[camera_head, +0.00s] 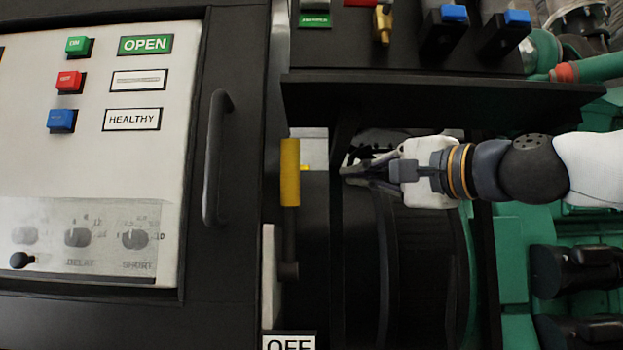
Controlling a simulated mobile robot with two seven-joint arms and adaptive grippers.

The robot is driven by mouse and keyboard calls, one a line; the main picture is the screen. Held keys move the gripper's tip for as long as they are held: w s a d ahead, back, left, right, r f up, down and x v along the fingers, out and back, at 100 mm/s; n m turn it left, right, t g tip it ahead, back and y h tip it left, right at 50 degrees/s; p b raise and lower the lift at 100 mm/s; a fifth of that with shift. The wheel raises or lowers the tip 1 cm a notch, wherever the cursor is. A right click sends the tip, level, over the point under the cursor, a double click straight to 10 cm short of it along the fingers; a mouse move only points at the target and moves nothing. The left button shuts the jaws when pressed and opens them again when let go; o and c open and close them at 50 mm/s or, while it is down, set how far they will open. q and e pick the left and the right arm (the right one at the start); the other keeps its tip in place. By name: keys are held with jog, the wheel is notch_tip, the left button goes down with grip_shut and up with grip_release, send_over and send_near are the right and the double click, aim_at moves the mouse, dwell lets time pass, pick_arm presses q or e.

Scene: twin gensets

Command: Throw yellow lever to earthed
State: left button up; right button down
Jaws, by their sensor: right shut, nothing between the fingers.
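The yellow lever (290,173) stands at the right side of the dark cabinet, in the middle of the head view. Its yellow grip is upright, on a dark shaft that runs down to a pivot. A label reading OFF (289,344) shows below it, cut by the picture's bottom edge. I see no earthed marking. My right gripper (346,171) comes in from the right, its fingers shut and empty, pointing left. Its tips are a short way right of the yellow grip and apart from it in the picture. My left gripper is not in view.
The cabinet panel (165,75) at left carries green, red and blue buttons and an OPEN label. A vertical black handle (215,157) stands out from the cabinet left of the lever. A dark shelf (440,92) runs above my right gripper. Green machinery (515,262) fills the right.

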aim_at(288, 206)
jog(key=x, duration=1)
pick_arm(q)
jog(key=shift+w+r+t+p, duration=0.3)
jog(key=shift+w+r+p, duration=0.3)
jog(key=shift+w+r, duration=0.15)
pick_arm(e)
jog(key=s, duration=0.2)
jog(key=s+a+f, duration=0.1)
jog(key=shift+s, duration=0.35)
